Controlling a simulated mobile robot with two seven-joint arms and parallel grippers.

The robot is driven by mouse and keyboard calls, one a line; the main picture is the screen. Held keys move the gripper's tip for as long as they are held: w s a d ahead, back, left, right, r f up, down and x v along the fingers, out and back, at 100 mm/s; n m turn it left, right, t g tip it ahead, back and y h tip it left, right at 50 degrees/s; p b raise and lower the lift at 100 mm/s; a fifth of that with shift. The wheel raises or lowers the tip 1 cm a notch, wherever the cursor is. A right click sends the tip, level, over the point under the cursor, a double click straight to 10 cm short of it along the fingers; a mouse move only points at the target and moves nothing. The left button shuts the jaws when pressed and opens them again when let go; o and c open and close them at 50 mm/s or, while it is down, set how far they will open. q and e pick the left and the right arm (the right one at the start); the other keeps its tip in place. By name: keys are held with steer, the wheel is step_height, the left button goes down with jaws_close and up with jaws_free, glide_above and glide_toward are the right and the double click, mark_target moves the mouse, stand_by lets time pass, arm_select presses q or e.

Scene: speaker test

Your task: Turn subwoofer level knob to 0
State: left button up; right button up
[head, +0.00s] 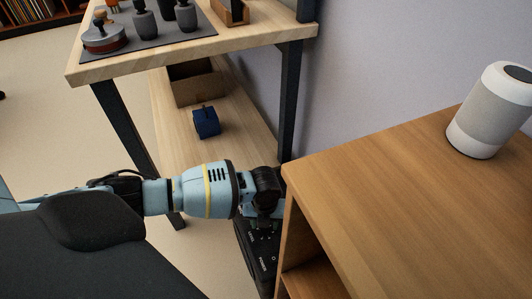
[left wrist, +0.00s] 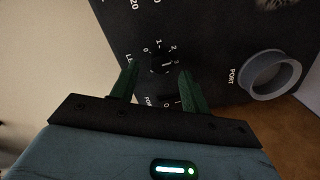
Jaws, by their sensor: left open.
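The black subwoofer (head: 262,258) stands low beside the wooden cabinet, partly hidden by my left arm and the cabinet. Its dark panel (left wrist: 210,40) fills the upper part of the left wrist view. The level knob (left wrist: 160,62) is a dark, hard-to-see round shape ringed by white numbers. Its pointer direction cannot be made out. My left gripper (left wrist: 158,78) is open, its two green fingers on either side of the knob area. Whether they touch the knob I cannot tell. In the head view the left gripper (head: 265,205) is at the subwoofer's panel, fingertips unclear. My right gripper is out of view.
The wooden cabinet (head: 400,200) stands close to the right of my left gripper, with a white speaker (head: 487,115) on top. A wooden shelf table (head: 180,50) stands behind, with a blue box (head: 206,122) on its lower shelf. A round port (left wrist: 270,76) sits right of the knob.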

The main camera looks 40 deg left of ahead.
mark_target(265, 230)
arm_select(q)
step_height(265, 230, down, 3)
steer(key=shift+r+b, duration=0.2)
steer(key=shift+b, duration=0.15)
steer(key=shift+f, duration=0.2)
steer(key=shift+r, duration=0.1)
steer(key=shift+c, duration=0.3)
steer(key=shift+c, duration=1.2)
steer(key=c, duration=0.7)
